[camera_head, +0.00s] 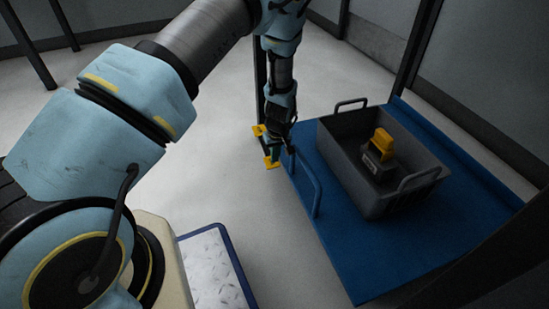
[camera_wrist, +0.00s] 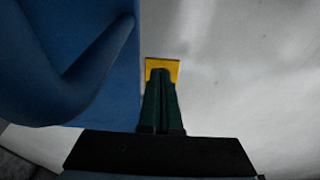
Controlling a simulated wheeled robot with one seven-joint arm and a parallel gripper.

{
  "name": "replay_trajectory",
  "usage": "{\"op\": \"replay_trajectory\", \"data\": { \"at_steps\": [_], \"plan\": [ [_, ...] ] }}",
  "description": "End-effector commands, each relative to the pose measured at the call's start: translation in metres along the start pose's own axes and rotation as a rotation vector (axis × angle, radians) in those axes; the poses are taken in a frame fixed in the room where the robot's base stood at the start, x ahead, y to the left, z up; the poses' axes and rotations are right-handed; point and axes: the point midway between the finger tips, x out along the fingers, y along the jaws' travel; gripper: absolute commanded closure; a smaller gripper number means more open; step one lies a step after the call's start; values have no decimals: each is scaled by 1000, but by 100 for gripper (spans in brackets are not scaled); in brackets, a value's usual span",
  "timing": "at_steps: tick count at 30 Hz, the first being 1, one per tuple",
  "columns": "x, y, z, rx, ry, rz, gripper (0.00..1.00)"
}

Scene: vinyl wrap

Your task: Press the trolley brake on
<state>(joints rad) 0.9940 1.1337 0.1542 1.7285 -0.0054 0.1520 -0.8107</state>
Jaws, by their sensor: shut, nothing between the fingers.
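The blue trolley (camera_head: 372,262) stands at the right of the head view, and its deck edge and blue rail show at the left of the wrist view (camera_wrist: 90,90). Yellow parts, seemingly the brake pedal (camera_head: 271,163), show low beside the trolley's left edge; a yellow pad also shows in the wrist view (camera_wrist: 163,63). My gripper (camera_head: 272,150) points down beside that edge. Its dark green fingers (camera_wrist: 161,75) are shut and empty, with tips in front of the yellow pad. I cannot tell whether they touch it. My gripper hides part of the yellow.
A grey bin (camera_head: 345,165) with a yellow-and-dark object (camera_head: 380,150) inside stands on the trolley. A blue handle rail (camera_head: 307,185) rises at the trolley's left edge, close to my gripper. Dark posts stand around it. Pale floor (camera_head: 215,150) left of the trolley is clear.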

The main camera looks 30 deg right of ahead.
Motion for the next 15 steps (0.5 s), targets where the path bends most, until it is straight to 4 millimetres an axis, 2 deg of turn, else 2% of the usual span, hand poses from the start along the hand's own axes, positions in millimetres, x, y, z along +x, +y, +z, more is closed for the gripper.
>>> {"op": "replay_trajectory", "data": {
  "at_steps": [1,6,9,15],
  "plan": [
    [-17,1,-2,1,2,1,100],
    [-52,1,-1,0,2,1,100],
    [-68,1,-2,0,2,2,100],
    [-84,0,-2,1,3,1,100]
  ]
}}
